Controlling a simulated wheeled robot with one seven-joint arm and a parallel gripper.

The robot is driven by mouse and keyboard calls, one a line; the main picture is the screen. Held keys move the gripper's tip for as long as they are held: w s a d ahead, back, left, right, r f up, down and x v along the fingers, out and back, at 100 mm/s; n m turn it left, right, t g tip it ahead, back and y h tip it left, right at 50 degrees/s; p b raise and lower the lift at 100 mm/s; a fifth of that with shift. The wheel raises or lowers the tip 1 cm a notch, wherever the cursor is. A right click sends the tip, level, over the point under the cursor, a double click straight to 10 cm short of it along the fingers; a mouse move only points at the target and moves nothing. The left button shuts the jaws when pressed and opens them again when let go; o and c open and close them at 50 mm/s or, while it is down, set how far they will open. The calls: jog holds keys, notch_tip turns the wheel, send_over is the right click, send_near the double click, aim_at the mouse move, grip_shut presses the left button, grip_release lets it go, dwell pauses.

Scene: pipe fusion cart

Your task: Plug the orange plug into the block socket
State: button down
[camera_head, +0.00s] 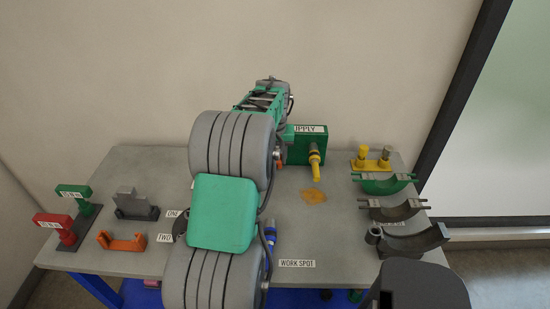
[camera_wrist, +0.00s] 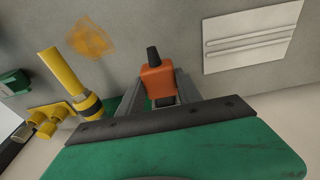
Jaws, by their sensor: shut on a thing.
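The orange plug (camera_wrist: 158,82) is between the two grey fingers of my gripper (camera_wrist: 160,90) in the wrist view, with its dark tip showing past the orange body. My gripper is shut on it. In the head view my arm hides most of the gripper; a small bit of orange (camera_head: 279,165) shows at the arm's right edge. A green block (camera_head: 309,145) with a partly covered label ending in "PPLY" stands at the back of the table. A yellow plug (camera_head: 315,162) is at its front, and also shows in the wrist view (camera_wrist: 75,82). No open socket is clearly visible.
An orange-brown stain (camera_head: 313,196) lies on the grey table. Yellow pegs (camera_head: 372,160) and several curved clamp halves (camera_head: 398,208) are at the right. Red and green stands (camera_head: 68,226), a grey block (camera_head: 135,204) and an orange bracket (camera_head: 121,241) are at the left.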

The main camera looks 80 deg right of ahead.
jog(key=shift+d, duration=0.2)
jog(key=shift+w+d, duration=0.1)
jog(key=shift+d, duration=0.2)
jog(key=shift+d+p, duration=0.1)
jog(key=shift+p, duration=0.2)
jog(key=c, duration=0.7)
grip_release()
jog(key=shift+r, duration=0.1)
jog(key=r, duration=0.2)
jog(key=r+b, duration=0.1)
jog(key=r, duration=0.2)
jog(key=a+r, duration=0.1)
jog(key=r, duration=0.1)
jog(key=shift+a+r, duration=0.1)
jog(key=shift+r, duration=0.2)
